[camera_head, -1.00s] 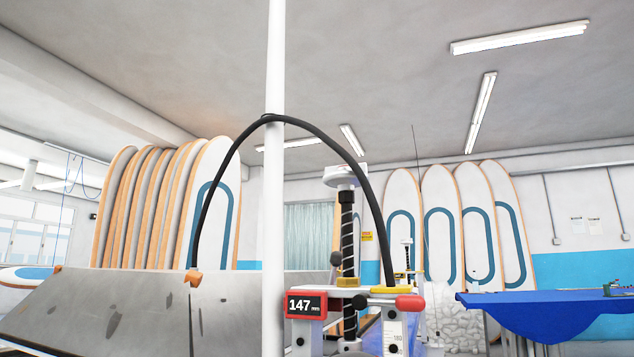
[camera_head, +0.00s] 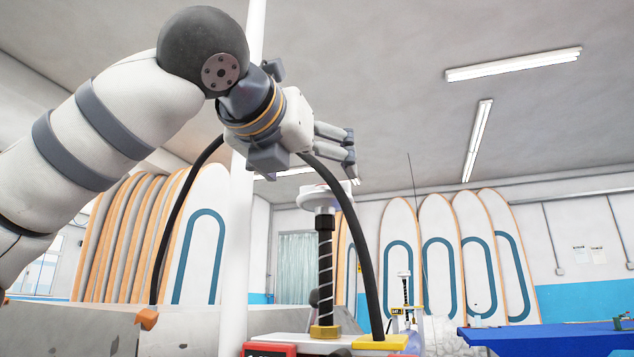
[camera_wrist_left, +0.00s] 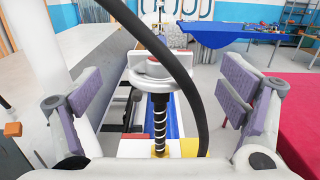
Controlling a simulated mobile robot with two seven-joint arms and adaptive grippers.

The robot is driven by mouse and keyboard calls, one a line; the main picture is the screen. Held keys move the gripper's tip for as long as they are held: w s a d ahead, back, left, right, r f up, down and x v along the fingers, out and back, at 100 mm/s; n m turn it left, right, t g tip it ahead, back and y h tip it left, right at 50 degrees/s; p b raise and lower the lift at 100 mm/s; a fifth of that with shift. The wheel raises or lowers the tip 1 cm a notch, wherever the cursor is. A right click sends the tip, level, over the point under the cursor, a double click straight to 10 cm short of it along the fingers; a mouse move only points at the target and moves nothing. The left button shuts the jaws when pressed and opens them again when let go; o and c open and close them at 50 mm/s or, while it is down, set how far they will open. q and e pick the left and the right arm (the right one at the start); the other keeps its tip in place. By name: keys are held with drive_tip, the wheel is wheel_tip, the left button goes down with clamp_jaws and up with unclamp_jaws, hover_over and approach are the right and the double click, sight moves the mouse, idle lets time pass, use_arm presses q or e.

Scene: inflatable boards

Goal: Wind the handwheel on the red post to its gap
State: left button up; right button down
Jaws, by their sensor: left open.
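The handwheel (camera_head: 322,196) is a pale disc on top of an upright black screw with a bright spiral, set in a brass-coloured nut. Below it, the red-framed display (camera_head: 268,350) of the post is mostly cut off by the bottom edge. In the left wrist view, the handwheel (camera_wrist_left: 158,66) stands between my spread fingers, with a small red mark on its top. My left gripper (camera_head: 347,150) is open and empty, its fingertips just above and right of the wheel in the head view. The wrist view shows no finger touching it. My right gripper is not in view.
A black hose (camera_head: 360,230) arches close beside the screw and crosses in front of the wheel in the wrist view (camera_wrist_left: 170,55). A white pole (camera_head: 238,240) stands to the left. A similar smaller screw post (camera_head: 405,290) stands behind. A blue-covered table (camera_head: 540,338) is at right.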

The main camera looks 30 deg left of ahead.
sight(321, 184)
use_arm(q)
drive_tip(key=x, duration=0.6)
drive_tip(key=shift+w, duration=0.1)
drive_tip(key=c, duration=1.1)
drive_tip(key=shift+m+h, duration=0.3)
drive_tip(key=shift+h, duration=0.2)
drive_tip(key=m+h, duration=0.1)
drive_tip(key=h, duration=0.1)
drive_tip(key=m+h, duration=0.2)
drive_tip(key=h, duration=0.1)
drive_tip(key=shift+a+r+m+h, duration=0.1)
drive_tip(key=shift+a+m+h, duration=0.2)
drive_tip(key=shift+a, duration=0.1)
drive_tip(key=m+h, duration=0.1)
drive_tip(key=h, duration=0.1)
drive_tip(key=m+h, duration=0.1)
drive_tip(key=h, duration=0.1)
drive_tip(key=shift+a+m+g, duration=0.15)
drive_tip(key=shift+m+g, duration=0.15)
drive_tip(key=shift+c, duration=0.3)
drive_tip(key=m+g+h, duration=0.2)
drive_tip(key=h, duration=0.1)
drive_tip(key=m+g+h, duration=0.2)
drive_tip(key=m+h, duration=0.1)
drive_tip(key=shift+w+a+h, duration=0.15)
drive_tip(key=shift+h, duration=0.25)
drive_tip(key=shift+r+m+g+h, duration=0.1)
drive_tip(key=shift+m+g+h, duration=0.4)
drive_tip(key=shift+g, duration=0.1)
